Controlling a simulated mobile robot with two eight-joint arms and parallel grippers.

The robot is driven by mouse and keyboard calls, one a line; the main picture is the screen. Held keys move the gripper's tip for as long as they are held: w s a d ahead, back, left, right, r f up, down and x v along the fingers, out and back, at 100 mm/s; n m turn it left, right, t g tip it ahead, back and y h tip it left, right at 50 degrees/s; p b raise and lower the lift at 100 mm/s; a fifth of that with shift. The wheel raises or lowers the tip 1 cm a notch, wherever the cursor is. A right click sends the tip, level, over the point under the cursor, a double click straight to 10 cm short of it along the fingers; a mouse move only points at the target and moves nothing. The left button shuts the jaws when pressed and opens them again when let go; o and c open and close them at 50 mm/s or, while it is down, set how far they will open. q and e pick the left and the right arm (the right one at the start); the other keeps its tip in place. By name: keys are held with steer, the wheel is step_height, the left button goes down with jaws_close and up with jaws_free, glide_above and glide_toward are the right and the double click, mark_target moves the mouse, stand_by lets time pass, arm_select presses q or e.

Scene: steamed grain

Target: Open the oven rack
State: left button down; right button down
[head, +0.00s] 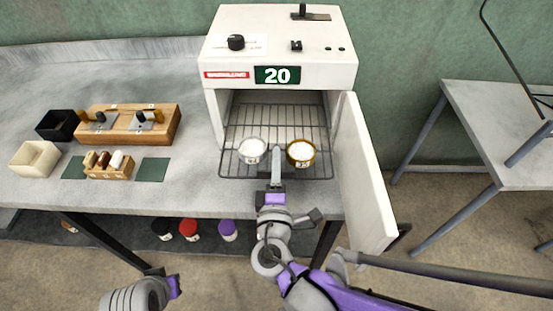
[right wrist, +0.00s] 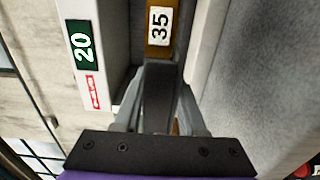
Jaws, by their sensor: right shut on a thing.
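The white oven (head: 281,40) stands on the grey bench with its door (head: 366,170) swung open to the right. A white cup (head: 252,151) and a brass-coloured cup (head: 301,153) stand on the rack's front part. My right gripper (head: 276,178) is at the rack's front edge, between the cups, and is shut on the rack. In the right wrist view the fingers (right wrist: 158,100) are close together; the grip point is hidden. My left arm's end (head: 165,288) is low at the left, its fingers not clear.
A wooden block with tools (head: 130,123), a small bottle holder (head: 108,168), a black box (head: 58,125) and a cream box (head: 35,158) sit on the bench at left. Coloured lids (head: 189,229) are below the bench. The open door stands close to my right arm.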

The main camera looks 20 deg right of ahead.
steer(key=c, duration=0.9)
jaws_free()
steer(key=shift+r, duration=0.25)
steer(key=o, duration=0.3)
steer(key=shift+s, duration=0.15)
steer(key=v, duration=1.1)
steer(key=shift+p, duration=0.4)
steer(key=shift+f, duration=0.1)
